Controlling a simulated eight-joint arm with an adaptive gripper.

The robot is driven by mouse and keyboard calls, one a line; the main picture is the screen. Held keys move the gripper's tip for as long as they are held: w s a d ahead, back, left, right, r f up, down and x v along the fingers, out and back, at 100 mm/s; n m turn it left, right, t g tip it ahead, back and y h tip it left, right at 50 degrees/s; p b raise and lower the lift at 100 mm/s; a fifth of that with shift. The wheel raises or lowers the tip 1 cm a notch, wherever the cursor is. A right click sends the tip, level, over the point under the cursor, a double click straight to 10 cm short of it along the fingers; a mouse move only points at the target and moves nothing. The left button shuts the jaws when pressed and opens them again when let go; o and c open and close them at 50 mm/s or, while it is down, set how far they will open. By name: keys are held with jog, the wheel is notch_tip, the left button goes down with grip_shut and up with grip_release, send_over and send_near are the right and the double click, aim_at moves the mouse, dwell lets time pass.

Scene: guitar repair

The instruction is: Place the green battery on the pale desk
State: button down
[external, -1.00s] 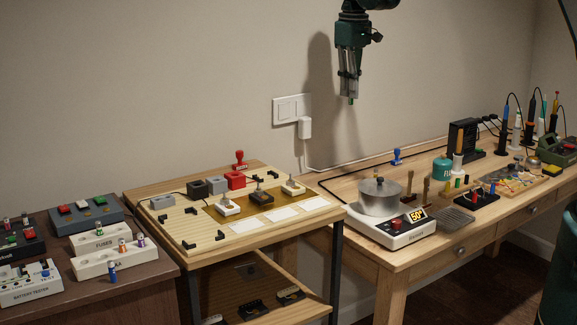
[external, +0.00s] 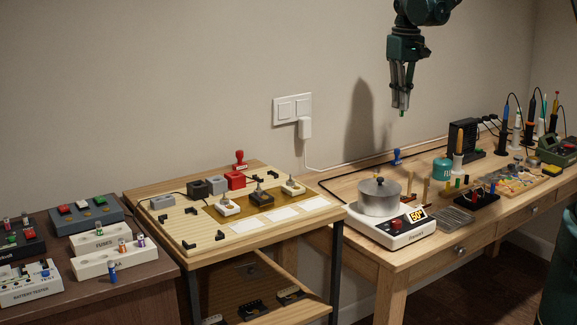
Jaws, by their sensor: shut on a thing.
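My gripper (external: 401,103) hangs high in the air, fingers pointing down, in front of the bare wall and above the right-hand desk. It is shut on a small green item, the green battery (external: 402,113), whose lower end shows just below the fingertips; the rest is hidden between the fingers. The pale desk (external: 345,187) is the light wooden one on the right. The gripper is well above it and apart from everything on it.
A hot plate (external: 395,232) with a metal pot (external: 379,197) stands at the desk's front left. A blue-handled stamp (external: 397,157), a teal can (external: 442,168) and several tools stand farther back and right. A stepped wooden table (external: 165,184) and a dark desk (external: 140,278) are to the left.

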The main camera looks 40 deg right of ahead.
notch_tip(320, 180, down, 19)
jog(key=shift+r, duration=0.1)
dwell(0.3)
dwell(0.5)
jog(key=w, duration=1.8)
jog(key=shift+p, duration=0.35)
jog(key=shift+f, duration=1.75)
jog(key=shift+f, duration=0.2)
jog(key=c, duration=2.6)
grip_release()
jog(key=shift+o, duration=0.2)
